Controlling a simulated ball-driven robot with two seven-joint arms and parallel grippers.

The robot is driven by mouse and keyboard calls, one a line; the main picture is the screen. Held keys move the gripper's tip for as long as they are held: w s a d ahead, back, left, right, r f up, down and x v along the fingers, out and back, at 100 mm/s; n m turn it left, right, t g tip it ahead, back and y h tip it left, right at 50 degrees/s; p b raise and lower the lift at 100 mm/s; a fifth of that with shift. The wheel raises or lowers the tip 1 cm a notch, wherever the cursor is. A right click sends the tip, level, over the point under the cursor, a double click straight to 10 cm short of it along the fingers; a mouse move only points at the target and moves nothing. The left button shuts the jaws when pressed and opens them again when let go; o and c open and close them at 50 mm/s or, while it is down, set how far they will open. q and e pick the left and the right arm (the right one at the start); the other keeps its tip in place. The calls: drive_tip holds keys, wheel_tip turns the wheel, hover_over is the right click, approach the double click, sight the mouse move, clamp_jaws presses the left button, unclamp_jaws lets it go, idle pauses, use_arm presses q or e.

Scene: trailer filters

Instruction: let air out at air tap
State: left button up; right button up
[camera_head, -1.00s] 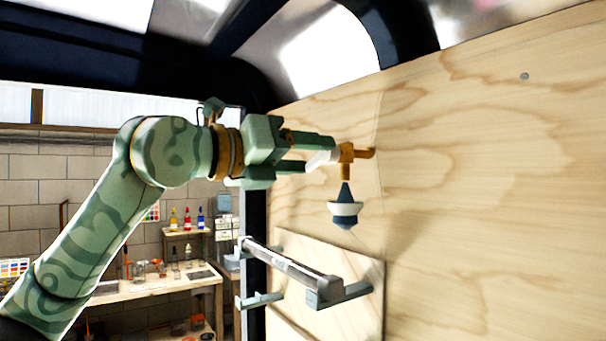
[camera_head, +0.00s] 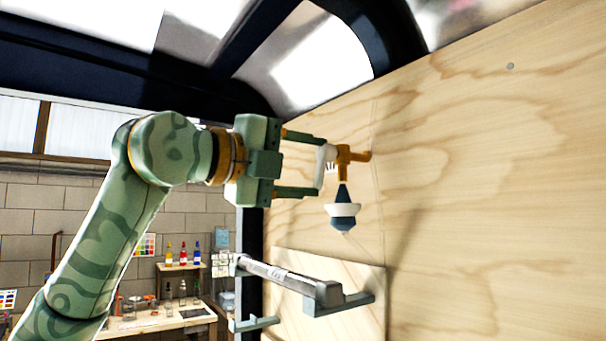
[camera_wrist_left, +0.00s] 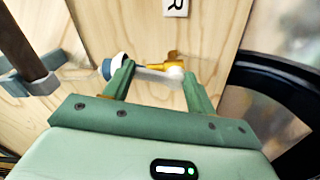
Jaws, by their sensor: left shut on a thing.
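The brass-coloured air tap (camera_head: 344,158) sticks out from the plywood wall; it also shows in the wrist view (camera_wrist_left: 178,60). Its white lever (camera_head: 325,166) stands roughly upright in the head view. A blue-and-white cone-shaped fitting (camera_head: 343,212) hangs below the tap, and shows at the left in the wrist view (camera_wrist_left: 108,66). My left gripper (camera_head: 320,165) is shut on the white lever, with one finger above and one below it in the head view. The lever (camera_wrist_left: 155,73) spans between the fingers in the wrist view. My right gripper is not in view.
A bar on grey brackets (camera_head: 290,281) is fixed to the wall below the tap. A label marked R (camera_wrist_left: 175,8) is on the plywood. A workbench (camera_head: 160,322) and a bottle shelf (camera_head: 182,266) stand far back. The plywood right of the tap is clear.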

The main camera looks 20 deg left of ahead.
use_arm(q)
drive_tip(key=shift+n, duration=0.5)
drive_tip(key=o, duration=1)
drive_tip(key=shift+f, duration=0.1)
drive_tip(key=b+v, duration=0.2)
drive_tip(key=v, duration=1.4)
drive_tip(key=shift+s+a, duration=0.1)
drive_tip(key=shift+s, duration=0.05)
